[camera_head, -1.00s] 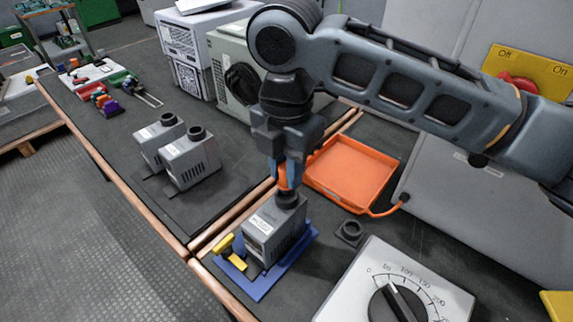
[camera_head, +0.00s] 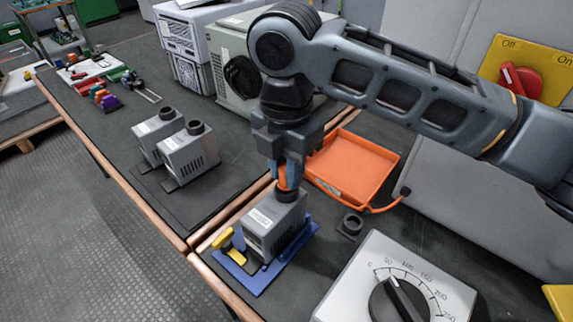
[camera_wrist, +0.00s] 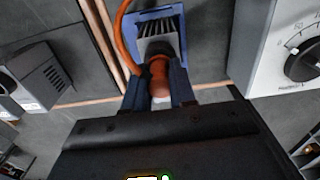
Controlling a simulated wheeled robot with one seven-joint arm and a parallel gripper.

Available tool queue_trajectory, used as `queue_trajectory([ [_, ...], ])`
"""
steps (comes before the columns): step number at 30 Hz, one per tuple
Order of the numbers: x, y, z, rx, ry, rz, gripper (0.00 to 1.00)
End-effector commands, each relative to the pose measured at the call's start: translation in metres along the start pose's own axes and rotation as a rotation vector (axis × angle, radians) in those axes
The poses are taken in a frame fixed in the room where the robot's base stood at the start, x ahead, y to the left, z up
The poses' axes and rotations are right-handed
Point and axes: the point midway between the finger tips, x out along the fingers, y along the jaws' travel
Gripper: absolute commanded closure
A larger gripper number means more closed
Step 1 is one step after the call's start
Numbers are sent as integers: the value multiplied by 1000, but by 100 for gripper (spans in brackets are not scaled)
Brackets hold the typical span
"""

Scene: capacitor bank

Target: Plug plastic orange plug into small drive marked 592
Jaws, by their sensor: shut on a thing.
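My gripper (camera_head: 289,173) is shut on the orange plug (camera_head: 288,184), directly above a small grey drive (camera_head: 275,227). The plug points down and its lower end meets the drive's dark top socket; I cannot tell how deep it sits. The drive stands on a blue base (camera_head: 262,279) with a yellow handle (camera_head: 223,239) at its left. The drive's label is too small to read. In the wrist view the plug (camera_wrist: 159,78) is between the two fingers (camera_wrist: 160,95), and its orange cable (camera_wrist: 119,40) curves to the left.
Two similar grey drives (camera_head: 190,155) stand on a dark mat at the left. An orange tray (camera_head: 350,165) lies right of my gripper, with an orange cable beside it.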

Motion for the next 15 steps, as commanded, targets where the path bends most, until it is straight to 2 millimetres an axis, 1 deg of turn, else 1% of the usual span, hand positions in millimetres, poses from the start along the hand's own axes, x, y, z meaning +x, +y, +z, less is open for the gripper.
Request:
queue_trajectory([
  [8, 7, 0, 0, 0, 1, 0, 100],
  [15, 8, 0, 0, 0, 1, 0, 100],
])
